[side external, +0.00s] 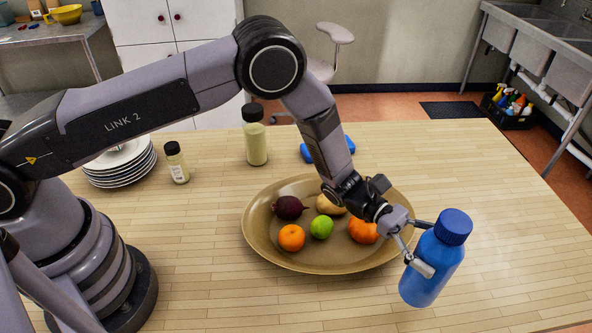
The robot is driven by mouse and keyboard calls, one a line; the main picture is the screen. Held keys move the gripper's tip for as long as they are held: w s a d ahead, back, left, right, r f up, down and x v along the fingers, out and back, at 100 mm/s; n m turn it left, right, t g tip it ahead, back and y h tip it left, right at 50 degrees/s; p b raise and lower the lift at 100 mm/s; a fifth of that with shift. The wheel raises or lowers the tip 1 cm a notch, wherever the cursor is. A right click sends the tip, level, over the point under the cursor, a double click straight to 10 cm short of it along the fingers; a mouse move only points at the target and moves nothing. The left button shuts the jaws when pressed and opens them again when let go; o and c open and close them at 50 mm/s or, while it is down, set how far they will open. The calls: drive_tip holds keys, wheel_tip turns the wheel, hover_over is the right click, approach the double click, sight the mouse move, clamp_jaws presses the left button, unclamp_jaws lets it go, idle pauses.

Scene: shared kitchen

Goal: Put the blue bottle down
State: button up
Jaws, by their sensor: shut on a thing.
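The blue bottle (437,268) is at the right of the side external view, upright or nearly so, with a dark blue cap. My gripper (422,247) is shut on the bottle, with its fingers around the upper body below the cap. The bottle is to the right of the large tan plate. I cannot tell whether its base touches the wooden table (520,235) or hangs just above it.
The tan plate (262,248) holds an orange (291,238), a lime (321,227) and other produce. Behind it stand a pale green bottle (255,140), a small jar (177,163), stacked plates (120,170) and a partly hidden blue object (308,153). The table's right side is clear.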

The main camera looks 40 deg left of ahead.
drive_tip(key=shift+w+d+f, duration=0.3)
drive_tip(key=shift+d+f, duration=0.1)
drive_tip(key=shift+f, duration=0.2)
drive_tip(key=shift+w+d+f, duration=0.1)
drive_tip(key=shift+w+f, duration=0.05)
drive_tip(key=shift+f, duration=1.7)
drive_tip(key=o, duration=1.2)
